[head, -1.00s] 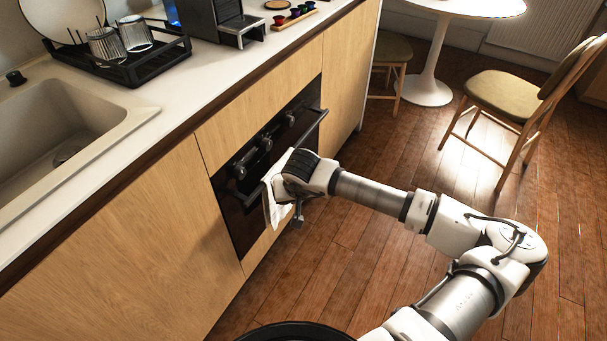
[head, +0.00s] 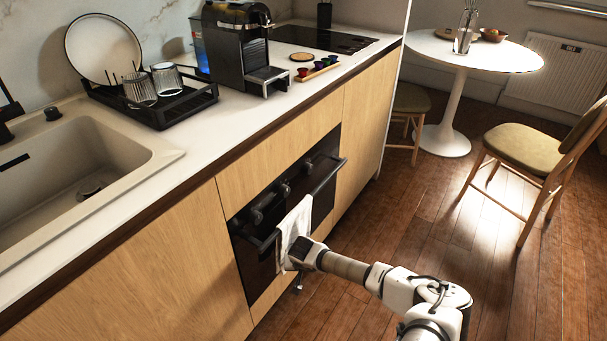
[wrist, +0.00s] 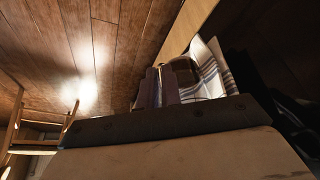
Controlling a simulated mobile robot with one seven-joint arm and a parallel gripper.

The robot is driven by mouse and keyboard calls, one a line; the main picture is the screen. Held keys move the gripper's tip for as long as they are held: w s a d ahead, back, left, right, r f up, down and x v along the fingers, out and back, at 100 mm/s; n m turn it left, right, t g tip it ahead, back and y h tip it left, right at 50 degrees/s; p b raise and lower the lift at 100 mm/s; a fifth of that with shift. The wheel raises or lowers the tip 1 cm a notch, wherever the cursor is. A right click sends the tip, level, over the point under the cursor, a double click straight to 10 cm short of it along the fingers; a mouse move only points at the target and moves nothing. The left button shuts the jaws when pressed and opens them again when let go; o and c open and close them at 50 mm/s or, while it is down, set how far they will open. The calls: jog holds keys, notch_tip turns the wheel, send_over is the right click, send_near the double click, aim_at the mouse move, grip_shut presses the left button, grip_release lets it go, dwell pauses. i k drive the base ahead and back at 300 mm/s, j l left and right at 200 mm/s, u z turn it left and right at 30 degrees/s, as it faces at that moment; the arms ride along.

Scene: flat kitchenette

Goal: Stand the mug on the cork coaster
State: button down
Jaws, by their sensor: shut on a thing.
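The round cork coaster (head: 302,57) with a dark rim lies bare on the counter, right of the coffee machine. My gripper (head: 291,262) is low in front of the oven, well below the counter, at the white towel (head: 295,226). In the wrist view its fingers (wrist: 165,84) are closed against the striped towel (wrist: 211,72); the exact grip is partly hidden. Neither mug is in my gripper.
The dish rack (head: 186,103) also holds a plate (head: 103,48). The coffee machine (head: 236,45) stands between rack and coaster. A capsule tray (head: 318,70) lies beside the coaster. The sink (head: 75,165) is at left. The oven handle (head: 325,178) juts out. Floor at right is open before a chair (head: 520,150).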

aim_at(305, 57)
jog(key=i+l, duration=0.2)
jog(key=l, duration=0.25)
jog(key=i+l, duration=0.2)
jog(key=l, duration=0.25)
jog(key=i+l, duration=0.2)
jog(key=l, duration=0.25)
jog(key=i+l, duration=0.2)
jog(key=l, duration=0.25)
jog(key=i+l, duration=0.2)
jog(key=l, duration=0.25)
jog(key=i+l, duration=0.2)
jog(key=l, duration=0.25)
jog(key=i+l, duration=0.2)
jog(key=l, duration=0.25)
jog(key=i+l, duration=0.2)
jog(key=l, duration=0.25)
jog(key=i+l+u, duration=0.15)
jog(key=l+u, duration=0.15)
jog(key=l, duration=0.2)
jog(key=u, duration=0.85)
